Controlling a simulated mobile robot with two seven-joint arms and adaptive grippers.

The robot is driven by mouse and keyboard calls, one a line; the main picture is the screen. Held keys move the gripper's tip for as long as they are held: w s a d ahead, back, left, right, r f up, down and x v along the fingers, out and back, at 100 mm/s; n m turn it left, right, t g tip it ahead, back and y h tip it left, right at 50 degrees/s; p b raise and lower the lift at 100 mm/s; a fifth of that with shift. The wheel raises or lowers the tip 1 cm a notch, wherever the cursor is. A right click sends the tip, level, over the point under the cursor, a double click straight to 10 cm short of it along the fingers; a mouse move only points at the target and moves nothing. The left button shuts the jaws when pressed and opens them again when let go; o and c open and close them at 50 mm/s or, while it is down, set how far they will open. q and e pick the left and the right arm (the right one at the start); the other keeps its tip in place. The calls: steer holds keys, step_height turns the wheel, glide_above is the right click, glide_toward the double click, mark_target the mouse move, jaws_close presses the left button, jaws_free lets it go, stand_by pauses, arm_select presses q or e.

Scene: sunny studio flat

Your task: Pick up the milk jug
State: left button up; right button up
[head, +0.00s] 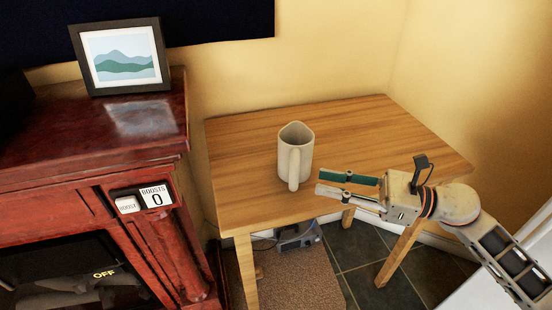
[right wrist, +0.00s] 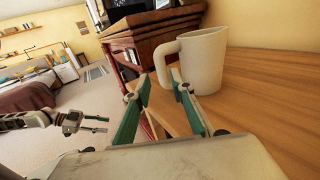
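The milk jug (head: 303,160) is plain cream-white and stands upright on a wooden table. Its handle points towards me in the head view. My right gripper (head: 319,179) is open and empty just right of the jug's handle, its green fingers pointing left. In the right wrist view the jug (right wrist: 207,62) stands beyond the fingertips, with its handle in line with the gap between the open fingers (right wrist: 159,76). My left gripper (right wrist: 108,124) shows only in the right wrist view, at the left; its fingers are apart with nothing between them.
The wooden table (head: 240,175) is otherwise bare. A dark red cabinet (head: 90,150) stands to its left with a framed picture (head: 121,57) on top. A grey device (head: 298,236) lies on the floor under the table. Yellow walls close off the back and right.

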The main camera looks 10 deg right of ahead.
mark_target(293, 177)
steer(key=shift+x, duration=1.25)
steer(key=shift+f+p+x, duration=0.1)
steer(key=shift+p+x, duration=0.15)
steer(key=shift+x, duration=1.15)
steer(key=shift+f+p+x, duration=0.15)
steer(key=shift+p+x, duration=0.05)
steer(key=shift+x, duration=1.25)
steer(key=shift+c, duration=0.3)
steer(key=shift+r, duration=0.1)
jaws_close()
